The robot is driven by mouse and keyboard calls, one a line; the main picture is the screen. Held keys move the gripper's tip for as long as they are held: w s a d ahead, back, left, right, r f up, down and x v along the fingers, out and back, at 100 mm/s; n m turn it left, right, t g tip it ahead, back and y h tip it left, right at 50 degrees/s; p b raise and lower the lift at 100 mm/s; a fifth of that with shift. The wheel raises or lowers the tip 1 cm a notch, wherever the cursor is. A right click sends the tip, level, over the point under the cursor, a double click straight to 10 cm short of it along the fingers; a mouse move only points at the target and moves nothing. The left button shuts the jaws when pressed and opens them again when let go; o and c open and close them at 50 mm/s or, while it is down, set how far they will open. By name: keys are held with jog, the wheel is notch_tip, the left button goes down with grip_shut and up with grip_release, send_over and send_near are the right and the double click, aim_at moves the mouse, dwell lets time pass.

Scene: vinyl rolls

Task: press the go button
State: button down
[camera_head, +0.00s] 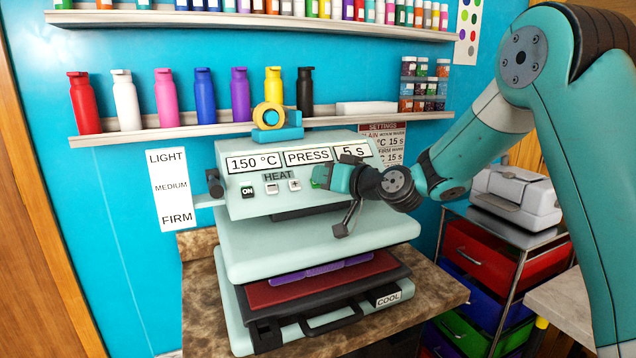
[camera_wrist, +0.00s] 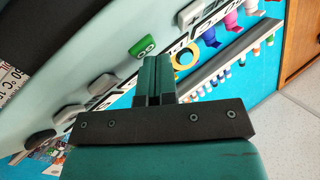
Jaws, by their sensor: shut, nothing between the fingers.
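The heat press (camera_head: 285,235) stands on a counter, its panel reading "150 °C", "PRESS" and "5 s". The green go button (camera_wrist: 143,47) shows in the wrist view with pale lettering on the panel. In the head view a bright green patch, likely the same go button (camera_head: 319,174), shows at the panel's right, partly hidden by my gripper (camera_head: 332,177). My gripper also shows in the wrist view (camera_wrist: 154,62), shut and empty, its tips close to the go button. I cannot tell whether they touch it.
A dark ON button (camera_head: 248,192) and two pale buttons sit left of my gripper. A lever (camera_head: 347,222) hangs below it. A purple piece (camera_head: 320,270) lies on the red pad (camera_head: 290,291) under the raised plate. A shelf of bottles (camera_head: 240,95) is behind; a drawer cart (camera_head: 480,250) stands right.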

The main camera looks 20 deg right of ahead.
jog(key=shift+s+r, duration=0.1)
jog(key=shift+s+d+r, duration=0.1)
jog(key=shift+s+r, duration=0.4)
jog(key=shift+s, duration=0.05)
jog(key=shift+s+d+r, duration=0.2)
jog(key=shift+s+r, duration=1.55)
jog(key=shift+r, duration=0.05)
jog(key=s+a+f+n+g, duration=0.2)
jog(key=s+a+g, duration=0.25)
jog(key=s, duration=0.35)
jog(key=s+a+f+n+g, duration=0.25)
jog(key=s+a+g, duration=0.2)
jog(key=s, duration=0.45)
jog(key=s+d+f+g+h, duration=0.1)
jog(key=s+f+g+h, duration=0.1)
jog(key=s, duration=0.6)
jog(key=s+d+f+g+h, duration=0.2)
jog(key=s+g, duration=0.1)
jog(key=s, duration=0.6)
jog(key=shift+s+f+g+h, duration=0.25)
jog(key=shift+f+g+h, duration=0.05)
jog(key=shift+f, duration=0.1)
